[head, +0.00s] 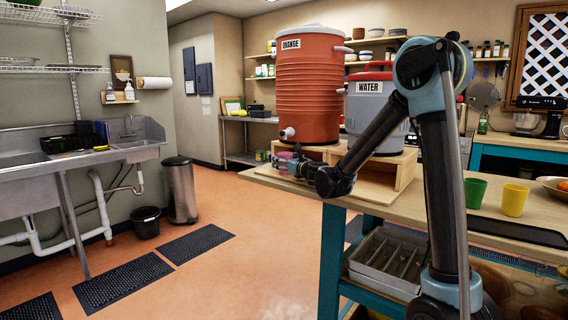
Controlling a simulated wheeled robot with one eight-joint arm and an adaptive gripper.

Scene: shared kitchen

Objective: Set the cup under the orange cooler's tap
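The orange cooler (308,90), labelled ORANGE, stands on a wooden stand at the left end of the counter. Its white tap (288,133) is low on its front. A small pinkish cup (286,156) is just below the tap, largely hidden by my gripper. My gripper (279,163) reaches in from the right, with its fingers at the cup. The fingers are too small and dark to tell whether they press on it. Whether the cup's base touches the wood is also unclear.
A grey water cooler (374,110) with a red lid stands right of the orange one, partly behind my arm. A green cup (475,192) and a yellow cup (514,200) stand on the counter at right. The wooden stand (378,178) lies beneath my forearm. Open floor is at left.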

